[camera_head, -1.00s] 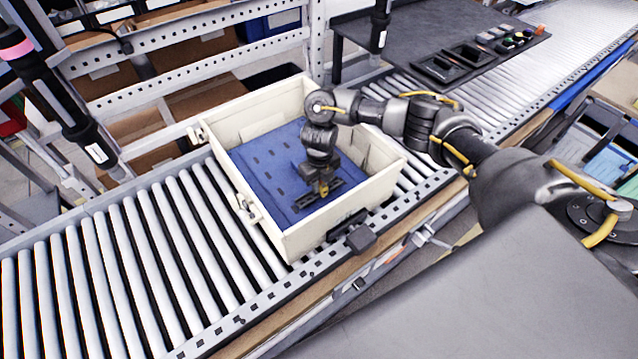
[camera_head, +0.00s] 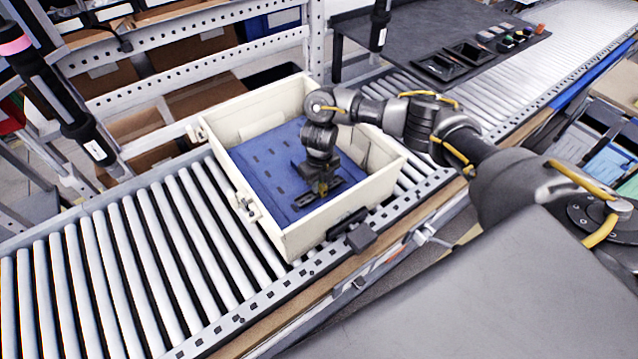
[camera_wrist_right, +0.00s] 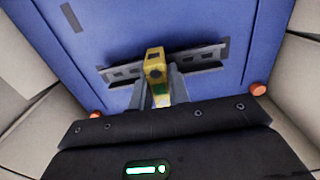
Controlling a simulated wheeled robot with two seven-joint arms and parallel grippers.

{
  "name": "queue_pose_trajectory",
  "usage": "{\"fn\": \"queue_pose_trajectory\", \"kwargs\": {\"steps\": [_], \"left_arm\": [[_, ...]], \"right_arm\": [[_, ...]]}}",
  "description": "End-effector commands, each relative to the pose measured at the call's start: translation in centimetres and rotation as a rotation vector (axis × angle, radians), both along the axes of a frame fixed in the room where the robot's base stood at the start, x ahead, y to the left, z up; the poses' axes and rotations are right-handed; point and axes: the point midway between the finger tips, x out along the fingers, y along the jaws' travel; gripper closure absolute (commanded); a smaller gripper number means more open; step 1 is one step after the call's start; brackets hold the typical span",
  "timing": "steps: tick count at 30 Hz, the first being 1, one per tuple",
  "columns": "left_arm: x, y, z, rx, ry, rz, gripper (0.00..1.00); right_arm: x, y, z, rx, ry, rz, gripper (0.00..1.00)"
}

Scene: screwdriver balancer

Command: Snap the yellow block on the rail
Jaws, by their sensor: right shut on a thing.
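The yellow block (camera_wrist_right: 155,66) is between the fingers of my right gripper (camera_wrist_right: 160,92), which is shut on it. In the head view my right gripper (camera_head: 321,190) reaches down into the cream crate, near its front right side. The rail (camera_wrist_right: 196,63) is a dark slotted strip on the blue panel (camera_wrist_right: 120,35). In the wrist view the block overlaps the middle of the rail; I cannot tell whether it is seated on it. The rail (camera_head: 342,184) also shows in the head view, partly behind the gripper. My left gripper is not in view.
The cream crate (camera_head: 350,213) stands on a roller conveyor (camera_head: 130,260), and its walls surround my right gripper. A dark board (camera_head: 440,40) with black trays and small coloured parts lies at the back right. A metal rack (camera_head: 190,60) stands behind. The left conveyor rollers are clear.

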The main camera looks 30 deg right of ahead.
Motion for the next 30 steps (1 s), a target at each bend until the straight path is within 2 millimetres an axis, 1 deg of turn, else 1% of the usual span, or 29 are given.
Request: {"fn": "queue_pose_trajectory", "kwargs": {"steps": [1,11,12,17,26,28,30], "left_arm": [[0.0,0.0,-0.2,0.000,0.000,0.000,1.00],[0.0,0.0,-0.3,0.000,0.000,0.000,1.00],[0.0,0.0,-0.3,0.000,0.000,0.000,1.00],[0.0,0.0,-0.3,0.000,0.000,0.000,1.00],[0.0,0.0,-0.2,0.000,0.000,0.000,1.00],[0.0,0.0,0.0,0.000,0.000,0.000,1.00],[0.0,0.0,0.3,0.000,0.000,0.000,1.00]], "right_arm": [[-0.1,0.0,-0.3,0.000,0.003,0.000,1.00],[-0.2,0.0,-0.4,-0.001,0.004,0.000,1.00],[-0.2,0.0,-0.4,-0.001,0.005,0.000,0.79],[-0.2,0.0,-0.5,-0.002,0.006,0.000,0.58],[-0.3,-0.1,-0.3,-0.003,0.006,0.000,0.57],[-0.2,-0.1,0.3,-0.004,0.005,0.002,0.57],[-0.1,-0.1,1.5,-0.003,0.000,0.002,0.57]]}}
